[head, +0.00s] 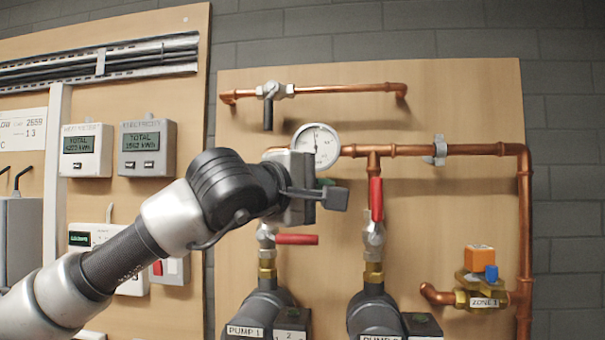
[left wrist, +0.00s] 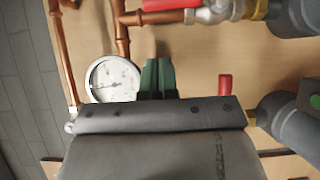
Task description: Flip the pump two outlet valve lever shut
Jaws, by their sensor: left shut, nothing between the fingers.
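The pump two outlet valve (head: 374,236) sits above the right-hand pump (head: 375,312) in the head view. Its red lever (head: 376,198) points straight up, in line with the copper pipe. In the left wrist view this lever (left wrist: 172,5) is at the top edge, partly cut off. My left gripper (head: 328,190) is in front of the board, left of the lever and apart from it. Its dark green fingers (left wrist: 158,78) are together and empty in the left wrist view. My right gripper is not in view.
The pump one valve's red lever (head: 297,239) lies sideways, below my left gripper. A round gauge (head: 316,147) is just above the gripper. A copper pipe (head: 460,150) runs across the top right. The board between the pump two valve and zone valve (head: 480,279) is mostly bare.

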